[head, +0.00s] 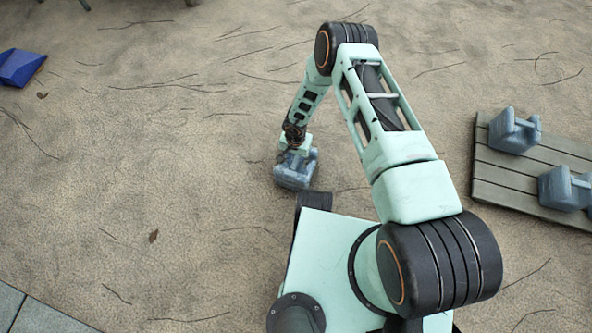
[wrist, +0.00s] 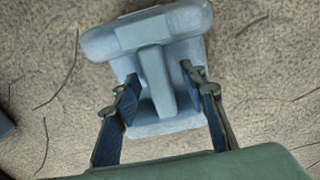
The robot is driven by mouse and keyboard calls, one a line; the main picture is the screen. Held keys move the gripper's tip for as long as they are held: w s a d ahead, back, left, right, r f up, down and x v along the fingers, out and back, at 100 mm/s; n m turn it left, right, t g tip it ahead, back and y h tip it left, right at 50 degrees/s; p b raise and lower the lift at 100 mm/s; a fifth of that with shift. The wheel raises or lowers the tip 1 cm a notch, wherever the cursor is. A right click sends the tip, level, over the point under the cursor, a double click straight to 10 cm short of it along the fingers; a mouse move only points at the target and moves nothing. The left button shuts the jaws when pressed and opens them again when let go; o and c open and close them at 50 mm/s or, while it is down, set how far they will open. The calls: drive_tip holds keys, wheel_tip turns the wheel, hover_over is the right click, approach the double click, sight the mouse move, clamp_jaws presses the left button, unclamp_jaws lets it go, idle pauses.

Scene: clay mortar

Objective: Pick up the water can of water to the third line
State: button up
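A blue-grey water can (head: 295,174) is directly below my gripper (head: 295,150), beside my base. It seems to rest on the sandy ground, but its underside is hidden. In the wrist view the same can (wrist: 155,25) shows its wide body and a narrow handle bar. The two fingers of my gripper (wrist: 160,84) are spread on either side of the handle, with gaps between them and the bar. No water or level lines can be made out on the can.
A blue object (head: 18,68) lies at the far left. Grey paving (head: 30,318) is at the bottom left. Sandy ground with twigs is mostly clear.

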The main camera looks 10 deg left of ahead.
drive_tip(key=shift+f, duration=0.75)
clamp_jaws()
drive_tip(key=shift+w+r, duration=0.2)
